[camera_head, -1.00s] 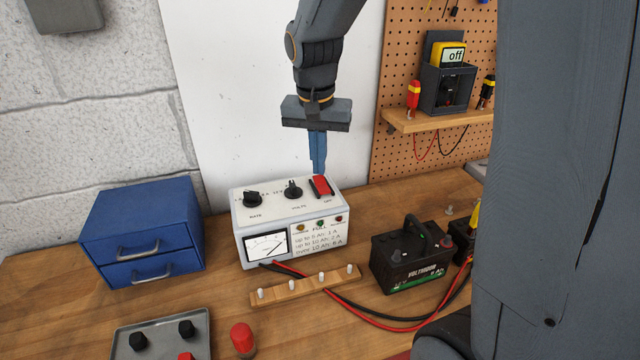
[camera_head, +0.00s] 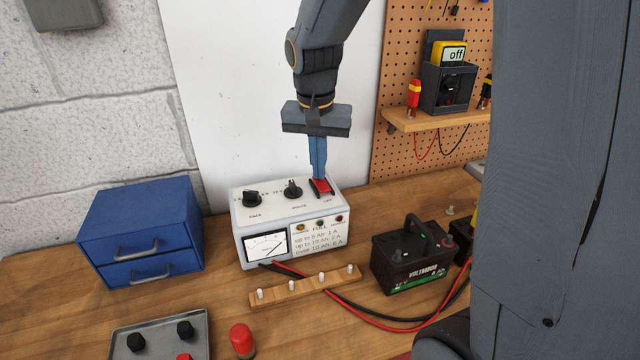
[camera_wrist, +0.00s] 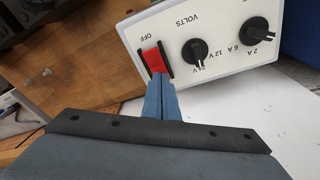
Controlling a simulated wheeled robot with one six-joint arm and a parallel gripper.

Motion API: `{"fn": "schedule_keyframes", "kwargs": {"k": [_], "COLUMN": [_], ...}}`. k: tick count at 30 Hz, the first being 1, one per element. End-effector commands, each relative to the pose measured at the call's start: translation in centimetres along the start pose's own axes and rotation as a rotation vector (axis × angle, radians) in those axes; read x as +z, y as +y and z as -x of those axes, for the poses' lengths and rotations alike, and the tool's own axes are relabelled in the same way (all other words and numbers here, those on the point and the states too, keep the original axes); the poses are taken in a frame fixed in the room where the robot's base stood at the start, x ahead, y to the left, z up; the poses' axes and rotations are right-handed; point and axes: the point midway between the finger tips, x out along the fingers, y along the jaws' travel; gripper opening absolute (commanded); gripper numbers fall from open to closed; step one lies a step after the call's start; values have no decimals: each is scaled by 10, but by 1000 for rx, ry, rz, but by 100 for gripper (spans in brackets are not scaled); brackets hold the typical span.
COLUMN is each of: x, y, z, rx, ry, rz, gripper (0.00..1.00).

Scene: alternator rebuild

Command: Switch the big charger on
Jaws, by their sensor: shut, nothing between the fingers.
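The big charger (camera_head: 262,222) is a white box on the bench, with a rate knob (camera_head: 252,198), a volts knob (camera_head: 293,187) and a red rocker switch (camera_head: 322,188) on its top. The switch also shows in the wrist view (camera_wrist: 153,61), beside the word OFF. My gripper (camera_head: 319,178) points down with its blue fingers shut and empty. Its fingertips are at the switch and seem to touch its rear part, hiding some of it. In the wrist view the fingertips (camera_wrist: 161,76) overlap one end of the red rocker. The meter (camera_head: 267,246) is on the front face.
A blue drawer unit (camera_head: 140,232) stands left of the charger. A black battery (camera_head: 410,255) is to the right. A wooden strip with pegs (camera_head: 305,287) and red and black cables lie in front. A shelf (camera_head: 440,119) with a yellow meter reading off (camera_head: 449,54) is behind right.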

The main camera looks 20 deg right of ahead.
Motion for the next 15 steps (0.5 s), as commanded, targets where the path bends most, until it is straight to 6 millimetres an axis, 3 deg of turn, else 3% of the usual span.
{"fn": "schedule_keyframes", "kwargs": {"k": [8,15], "x": [0,-2], "y": [0,0], "z": [-1,13], "rx": [0,0], "ry": [0,0], "rz": [0,0], "gripper": [0,0]}}
